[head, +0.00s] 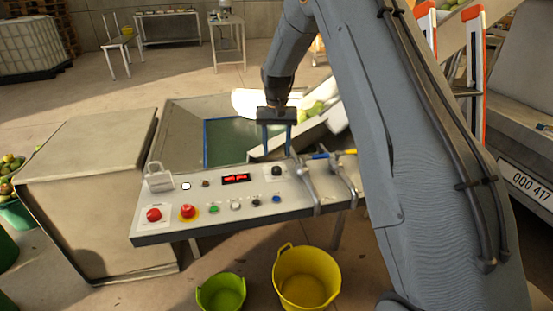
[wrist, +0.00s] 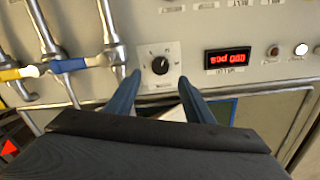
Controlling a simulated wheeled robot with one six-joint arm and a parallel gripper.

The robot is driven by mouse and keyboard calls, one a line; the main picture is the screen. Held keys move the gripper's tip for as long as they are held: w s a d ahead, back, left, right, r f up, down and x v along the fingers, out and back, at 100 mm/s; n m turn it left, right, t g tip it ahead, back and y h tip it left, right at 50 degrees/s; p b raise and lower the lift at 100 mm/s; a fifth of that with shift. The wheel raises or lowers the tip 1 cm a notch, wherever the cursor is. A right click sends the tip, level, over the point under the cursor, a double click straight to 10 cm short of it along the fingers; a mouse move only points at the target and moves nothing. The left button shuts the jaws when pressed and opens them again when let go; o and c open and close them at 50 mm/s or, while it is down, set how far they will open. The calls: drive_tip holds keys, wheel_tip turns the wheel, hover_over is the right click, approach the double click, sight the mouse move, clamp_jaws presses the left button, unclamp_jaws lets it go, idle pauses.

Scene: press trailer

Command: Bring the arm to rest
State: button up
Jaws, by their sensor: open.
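My gripper (head: 277,138) hangs over the back edge of a grey control panel (head: 240,217), its two blue fingers apart and pointing down. In the wrist view my gripper (wrist: 160,92) is open, with nothing between the fingers. A black rotary knob (wrist: 160,65) on a white plate lies just beyond the fingertips there. The same knob (head: 276,171) shows in the head view just below the fingers. Whether the fingers touch the panel I cannot tell. A red-lit display (wrist: 227,60) is to the right of the knob in the wrist view.
Red mushroom buttons (head: 188,212) and smaller buttons line the panel. Metal pipes with a blue and a yellow handle (head: 318,156) stand at its right end. A green bucket (head: 221,292) and a yellow bucket (head: 306,279) stand on the floor in front. A metal cabinet (head: 90,190) is left.

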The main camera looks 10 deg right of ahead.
drive_tip(key=shift+r, duration=0.35)
drive_tip(key=shift+s+r, duration=0.15)
drive_tip(key=shift+s, duration=0.15)
drive_tip(key=s+r+n, duration=0.3)
drive_tip(key=s, duration=3.2)
drive_tip(key=shift+r+t, duration=0.15)
drive_tip(key=shift+t, duration=0.15)
